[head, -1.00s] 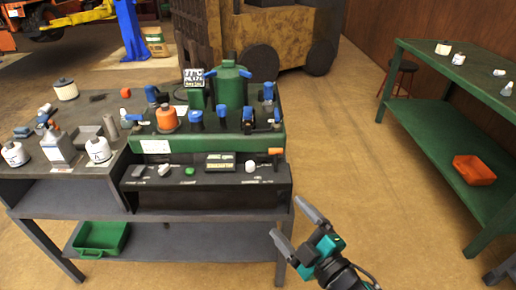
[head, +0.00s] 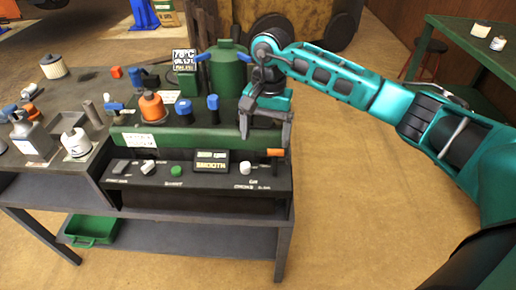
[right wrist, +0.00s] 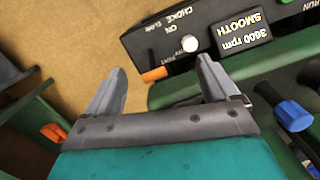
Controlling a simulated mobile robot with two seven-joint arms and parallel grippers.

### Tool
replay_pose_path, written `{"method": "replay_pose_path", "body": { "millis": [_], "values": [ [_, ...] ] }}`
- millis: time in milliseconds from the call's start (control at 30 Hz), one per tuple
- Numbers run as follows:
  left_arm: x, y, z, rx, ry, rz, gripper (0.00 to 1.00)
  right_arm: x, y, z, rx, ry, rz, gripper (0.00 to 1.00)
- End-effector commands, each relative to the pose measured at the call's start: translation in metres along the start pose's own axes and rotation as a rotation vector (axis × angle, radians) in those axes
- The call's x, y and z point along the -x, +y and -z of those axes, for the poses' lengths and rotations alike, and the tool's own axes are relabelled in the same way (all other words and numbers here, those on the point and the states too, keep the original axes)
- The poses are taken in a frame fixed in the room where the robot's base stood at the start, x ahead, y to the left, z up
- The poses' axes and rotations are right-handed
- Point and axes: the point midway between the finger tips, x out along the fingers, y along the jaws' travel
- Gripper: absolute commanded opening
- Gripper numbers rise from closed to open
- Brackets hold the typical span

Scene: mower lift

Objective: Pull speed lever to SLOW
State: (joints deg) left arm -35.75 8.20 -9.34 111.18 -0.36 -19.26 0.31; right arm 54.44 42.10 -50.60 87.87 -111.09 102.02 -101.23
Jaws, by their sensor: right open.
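The control panel (head: 213,182) runs along the front of the green machine, with a display (head: 211,161) reading SMOOTH; the right wrist view's display (right wrist: 240,38) also reads 3600 rpm. An orange lever grip (head: 275,152) sticks out at the panel's right end. A white knob (head: 245,168) sits left of it. Which one is the speed lever I cannot tell for sure from the small labels. My right gripper (head: 266,136) is open and empty, pointing down above the panel's right end. In the right wrist view the orange grip (right wrist: 154,74) shows between the fingertips, apparently untouched.
A green button (head: 176,170) and a white switch (head: 148,167) are farther left on the panel. An orange-capped bottle (head: 152,108) and blue-topped parts (head: 212,102) stand on the machine behind. The floor right of the bench is clear.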

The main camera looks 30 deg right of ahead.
Motion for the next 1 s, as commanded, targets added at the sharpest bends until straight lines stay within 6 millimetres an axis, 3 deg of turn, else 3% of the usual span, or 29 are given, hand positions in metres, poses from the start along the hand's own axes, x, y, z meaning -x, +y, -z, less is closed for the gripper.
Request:
{"method": "replay_pose_path", "body": {
  "millis": [133, 267, 700, 1000],
  "values": [
    [0.0, 0.0, 0.0, 0.0, 0.0, 0.0, 0.0, 0.017, 0.018, 0.024, 0.026, 0.088, -0.085, 0.88],
    [-0.001, 0.0, -0.001, 0.0, 0.0, 0.0, 0.0, 0.011, 0.022, 0.027, 0.029, 0.097, -0.101, 0.88],
    [-0.002, 0.0, -0.003, 0.0, 0.0, 0.0, 0.0, -0.073, 0.029, 0.034, 0.028, 0.092, -0.097, 0.88],
    [-0.002, 0.0, -0.004, 0.0, 0.0, 0.001, 0.0, -0.105, 0.032, 0.038, 0.028, 0.095, -0.095, 0.88]
  ]
}}
